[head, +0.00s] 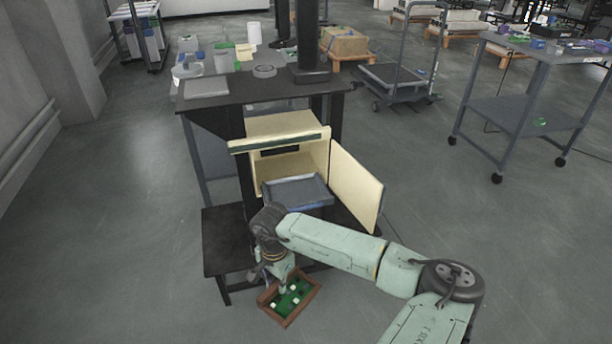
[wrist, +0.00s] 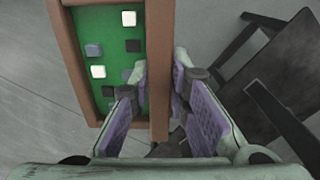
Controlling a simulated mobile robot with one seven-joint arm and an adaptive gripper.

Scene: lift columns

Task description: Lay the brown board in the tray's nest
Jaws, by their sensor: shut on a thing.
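The brown board (head: 291,299) has a raised brown rim around a green face with several small white, grey and dark blocks. It hangs tilted in front of the low dark bench in the head view. In the wrist view, the brown board (wrist: 119,75) fills the upper left. My gripper (wrist: 161,75) is shut on its long brown rim, one finger on each side. In the head view, my gripper (head: 283,283) is partly hidden by my wrist. The grey tray (head: 298,191) sits at the open cabinet's mouth, above and behind the board. Its nest cannot be made out.
The cream cabinet (head: 288,128) has its door (head: 356,185) swung open to the right of the tray. The dark bench (head: 226,238) lies below. A black-topped table (head: 240,93) with containers stands behind. The floor at left is clear.

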